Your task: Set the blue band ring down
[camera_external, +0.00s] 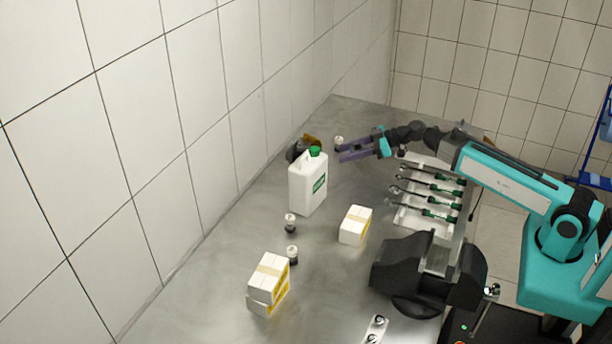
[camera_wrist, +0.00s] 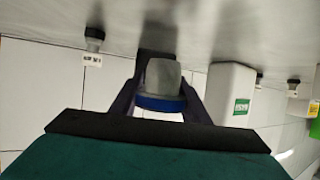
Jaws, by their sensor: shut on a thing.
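The blue band ring (camera_wrist: 161,103) is in my gripper in the wrist view: a grey, rounded piece with a blue band around it. My gripper (camera_wrist: 158,92) is shut on it, with one dark purple finger on each side. In the external view my gripper (camera_external: 356,150) reaches left over the far part of the steel bench (camera_external: 250,215), just right of the white canister. I cannot make out the ring there, and I cannot tell whether it touches the bench.
The white canister (camera_external: 308,184) with a green cap stands close left of my gripper. A small white-topped piece (camera_external: 339,141) is beside the fingertips. White boxes (camera_external: 355,225) stand nearer the camera. A rack of tools (camera_external: 425,190) lies to the right.

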